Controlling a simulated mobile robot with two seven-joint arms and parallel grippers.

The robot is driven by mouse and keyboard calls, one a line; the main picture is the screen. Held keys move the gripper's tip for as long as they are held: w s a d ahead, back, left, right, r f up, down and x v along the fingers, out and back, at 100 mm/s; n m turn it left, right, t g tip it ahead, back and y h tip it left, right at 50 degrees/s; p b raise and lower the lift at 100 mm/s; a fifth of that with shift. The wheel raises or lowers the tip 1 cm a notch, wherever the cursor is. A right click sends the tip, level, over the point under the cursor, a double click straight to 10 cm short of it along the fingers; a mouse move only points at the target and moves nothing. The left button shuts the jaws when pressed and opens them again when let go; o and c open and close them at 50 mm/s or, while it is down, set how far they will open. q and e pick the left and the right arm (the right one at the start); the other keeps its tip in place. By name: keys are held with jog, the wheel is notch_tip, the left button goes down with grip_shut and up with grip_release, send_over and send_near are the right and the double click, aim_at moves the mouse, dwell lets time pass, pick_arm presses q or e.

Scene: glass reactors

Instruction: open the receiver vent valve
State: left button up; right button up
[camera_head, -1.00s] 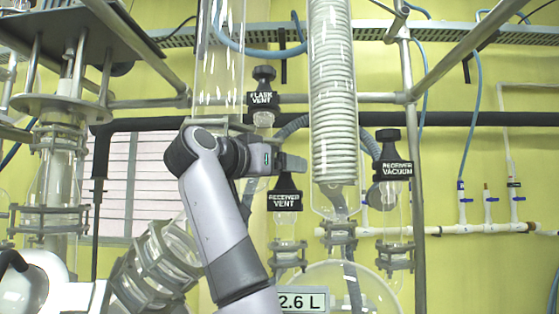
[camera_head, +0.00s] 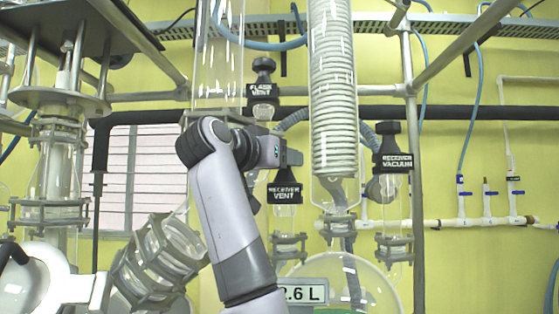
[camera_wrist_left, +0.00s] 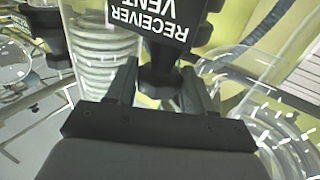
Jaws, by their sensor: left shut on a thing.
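The receiver vent valve is a black knob with a black "RECEIVER VENT" label (camera_head: 284,193) on a glass neck in the middle of the head view. My left gripper (camera_head: 291,157) is at the top of this knob, reaching in from the left. In the left wrist view the label (camera_wrist_left: 160,18) appears upside down, and the black stem of the knob (camera_wrist_left: 160,68) sits between the two fingers of my left gripper (camera_wrist_left: 161,84). The gripper is shut on the knob. My right gripper is not in view.
The flask vent valve (camera_head: 262,90) stands just above and left of my gripper. The receiver vacuum valve (camera_head: 392,162) is to the right, past the coiled glass condenser (camera_head: 333,100). A clamped glass joint (camera_head: 160,262) is at the lower left. Metal rods surround the glassware.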

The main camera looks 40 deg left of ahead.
pick_arm(q)
jog(key=n+g+y, duration=0.1)
jog(key=n+y, duration=0.1)
jog(key=y, duration=0.1)
jog(key=n+g+y, duration=0.1)
jog(key=n+y, duration=0.1)
jog(key=y, duration=0.1)
jog(key=d+n+g+y, duration=0.1)
jog(key=n+y, duration=0.2)
jog(key=y, duration=0.1)
jog(key=shift+w+g, duration=0.2)
jog(key=shift+g, duration=0.2)
jog(key=n+g+y, duration=0.1)
jog(key=g, duration=0.1)
jog(key=n+g+y, duration=0.4)
jog(key=shift+w+d+g, duration=0.25)
jog(key=shift+w+g, duration=0.05)
jog(key=shift+g, duration=0.1)
jog(key=shift+n+g+y, duration=0.3)
jog(key=shift+n, duration=0.2)
jog(key=o, duration=0.9)
jog(key=shift+o, duration=0.7)
jog(key=shift+s+a+r, duration=0.1)
jog(key=shift+s, duration=0.1)
jog(key=shift+w, duration=0.1)
